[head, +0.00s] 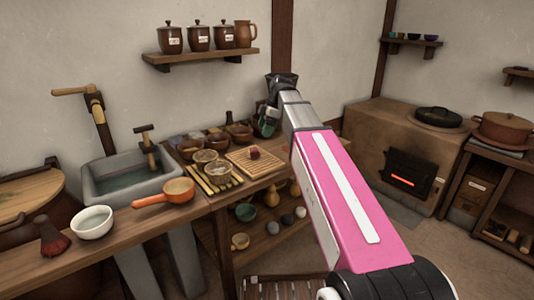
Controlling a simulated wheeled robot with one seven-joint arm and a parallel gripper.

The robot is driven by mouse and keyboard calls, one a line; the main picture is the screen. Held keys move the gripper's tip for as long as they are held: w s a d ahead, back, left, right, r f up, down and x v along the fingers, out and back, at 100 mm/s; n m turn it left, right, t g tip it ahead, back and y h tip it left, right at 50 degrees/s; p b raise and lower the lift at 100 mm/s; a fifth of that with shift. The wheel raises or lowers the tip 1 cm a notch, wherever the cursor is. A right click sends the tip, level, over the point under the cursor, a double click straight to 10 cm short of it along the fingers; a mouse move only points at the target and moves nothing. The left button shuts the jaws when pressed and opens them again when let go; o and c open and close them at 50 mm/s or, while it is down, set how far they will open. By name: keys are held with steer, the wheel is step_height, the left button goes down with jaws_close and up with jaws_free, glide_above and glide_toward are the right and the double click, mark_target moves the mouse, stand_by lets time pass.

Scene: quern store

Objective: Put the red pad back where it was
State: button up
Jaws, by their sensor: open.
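A small dark red piece, which looks like the red pad (254,153), lies on a slatted wooden board (270,166) on the counter. My gripper (264,128) is at the end of my pink arm, behind and a little right of the red piece in the picture. It appears empty and apart from the red piece. It is open, but its fingertips are small and dark, and my arm hides part of the counter to the right.
Several bowls (190,149) and a tray of utensils (213,178) crowd the board's left side. An orange pan (165,193), white bowl (92,222) and dark red brush (53,238) stand near the stone sink (125,178). A stove (398,150) with a glowing opening is right.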

mark_target(256, 149)
steer(key=shift+n, duration=0.4)
steer(key=x, duration=0.5)
steer(key=shift+s+f, duration=0.1)
steer(key=shift+f, duration=0.2)
steer(key=shift+x, duration=2.7)
steer(key=shift+w, duration=0.25)
steer(key=c, duration=1.1)
steer(key=shift+o, duration=0.2)
steer(key=shift+r, duration=0.1)
